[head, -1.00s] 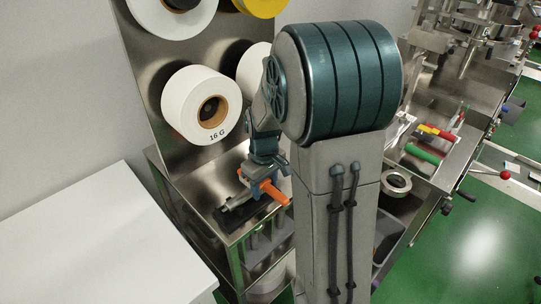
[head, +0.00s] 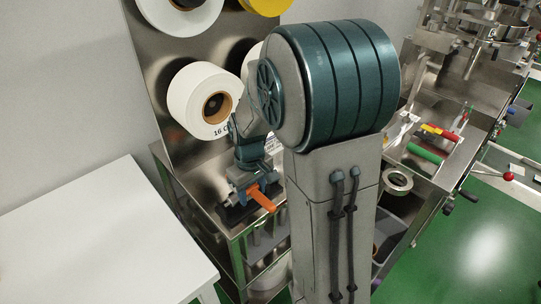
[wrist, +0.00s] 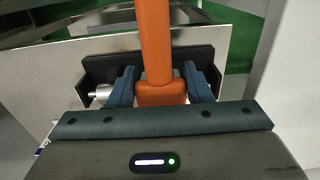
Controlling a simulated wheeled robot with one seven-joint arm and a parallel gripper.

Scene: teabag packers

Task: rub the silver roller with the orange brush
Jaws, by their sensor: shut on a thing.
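The orange brush (head: 262,199) is held in my gripper (head: 249,187), its orange handle pointing to the lower right in the head view. In the wrist view the handle (wrist: 156,45) stands between the two blue fingers of my gripper (wrist: 160,88), which are shut on it. The brush's bristles are hidden. A small silver cylinder end, seemingly the silver roller (wrist: 102,91), shows left of the fingers, in front of a black holder (wrist: 205,60). The rest of it is hidden behind the gripper. I cannot tell whether the brush touches it.
A steel stand (head: 165,157) carries large white rolls (head: 187,100) close above my gripper. A white table (head: 95,235) is at the left. A steel bench at the right holds a green cylinder (head: 425,153) and a red-and-yellow tool (head: 438,131).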

